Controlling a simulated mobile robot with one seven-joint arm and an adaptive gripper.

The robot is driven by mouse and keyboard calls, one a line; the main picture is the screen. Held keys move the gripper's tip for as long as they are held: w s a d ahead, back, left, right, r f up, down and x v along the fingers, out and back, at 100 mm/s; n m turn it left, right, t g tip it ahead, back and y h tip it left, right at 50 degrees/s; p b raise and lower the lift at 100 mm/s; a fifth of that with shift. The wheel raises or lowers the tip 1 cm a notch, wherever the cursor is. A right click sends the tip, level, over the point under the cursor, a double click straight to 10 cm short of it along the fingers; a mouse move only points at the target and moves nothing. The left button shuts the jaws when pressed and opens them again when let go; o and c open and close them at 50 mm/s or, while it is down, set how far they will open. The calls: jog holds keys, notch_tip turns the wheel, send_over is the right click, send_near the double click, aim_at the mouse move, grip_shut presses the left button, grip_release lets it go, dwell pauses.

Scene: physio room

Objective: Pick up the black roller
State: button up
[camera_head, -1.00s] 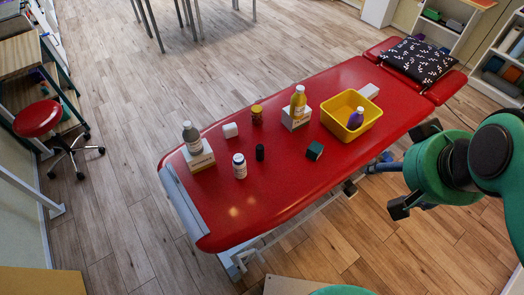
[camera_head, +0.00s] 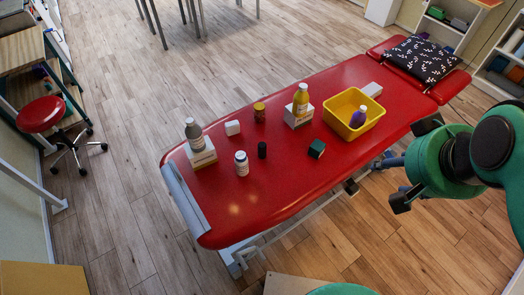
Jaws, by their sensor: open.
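My green arm hides part of the floor at the right.
A grey bottle on a white box (camera_head: 202,158), a white block (camera_head: 232,127), an amber jar (camera_head: 259,112), a yellow bottle on a box (camera_head: 299,112), a green block (camera_head: 317,149) and a yellow bin (camera_head: 370,112) holding a purple bottle surround it. The table's near left end is clear.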

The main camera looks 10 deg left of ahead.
jog(key=w+a+n+g, duration=0.1)
jog(key=w+a, duration=0.4)
jog(key=w, duration=0.8)
jog(key=n+g+p, duration=0.3)
jog(key=g, duration=0.2)
send_over(263, 143)
notch_tip(263, 143, down, 37)
jog(key=shift+s+f, duration=0.1)
jog(key=shift+f, duration=0.1)
jog(key=shift+f+b, duration=0.15)
jog(key=shift+b, duration=0.15)
jog(key=shift+f+b, duration=0.55)
jog(key=shift+f, duration=3.6)
